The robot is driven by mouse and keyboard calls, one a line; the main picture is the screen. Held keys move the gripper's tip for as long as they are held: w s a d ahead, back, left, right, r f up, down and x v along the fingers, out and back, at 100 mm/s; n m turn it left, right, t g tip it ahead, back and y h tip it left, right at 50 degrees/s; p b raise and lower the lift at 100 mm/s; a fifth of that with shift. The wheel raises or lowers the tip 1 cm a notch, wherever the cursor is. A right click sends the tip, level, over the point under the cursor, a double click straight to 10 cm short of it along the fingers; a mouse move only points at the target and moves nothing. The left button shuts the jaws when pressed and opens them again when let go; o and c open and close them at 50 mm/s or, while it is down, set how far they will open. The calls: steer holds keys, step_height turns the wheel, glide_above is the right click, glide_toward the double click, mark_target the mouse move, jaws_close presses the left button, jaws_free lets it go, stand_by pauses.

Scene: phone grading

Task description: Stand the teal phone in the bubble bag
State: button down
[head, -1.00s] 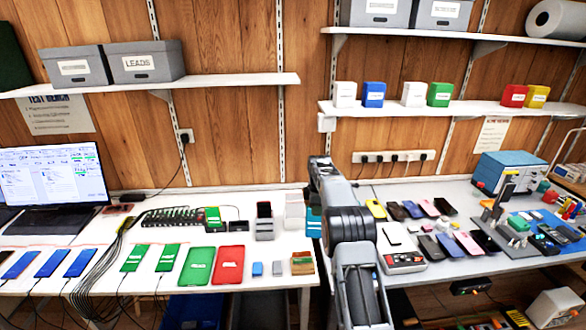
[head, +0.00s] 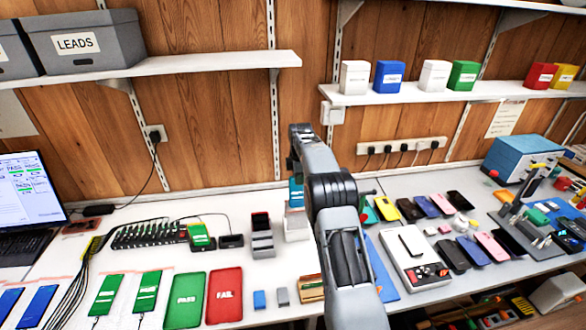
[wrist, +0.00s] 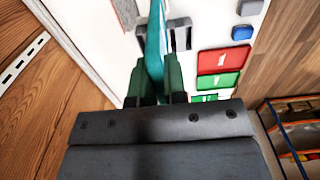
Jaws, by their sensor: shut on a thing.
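The teal phone (wrist: 154,42) is edge-on in the wrist view, upright between the green fingers of my gripper (wrist: 155,76), which are shut on it. In the head view a teal sliver (head: 296,192), probably this phone, shows left of my arm. My arm hides the gripper there. I cannot identify the bubble bag for certain. A pale upright thing (head: 296,224) stands below the teal sliver in the head view. A grey textured patch (wrist: 126,12) lies left of the phone in the wrist view.
Grey stands (head: 262,243) are left of my arm. A green PASS tray (head: 185,299) and red FAIL tray (head: 224,294) lie in front; both also show in the wrist view. Several phones (head: 440,204) lie on the right table. A shelf (head: 150,67) hangs above.

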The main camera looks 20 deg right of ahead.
mark_target(299, 198)
steer(key=f+b, duration=0.2)
steer(key=b, duration=0.1)
steer(key=f+b, duration=0.1)
steer(key=f, duration=0.1)
steer(key=shift+w+f, duration=0.1)
steer(key=shift+w, duration=0.2)
steer(key=shift+d+p, duration=0.1)
steer(key=shift+p, duration=0.3)
stand_by(1.1)
steer(key=shift+f, duration=0.3)
stand_by(0.4)
steer(key=shift+f, duration=0.45)
steer(key=shift+f+b, duration=0.15)
steer(key=shift+b, duration=0.15)
steer(key=shift+f+b, duration=1.1)
steer(key=shift+f, duration=1.15)
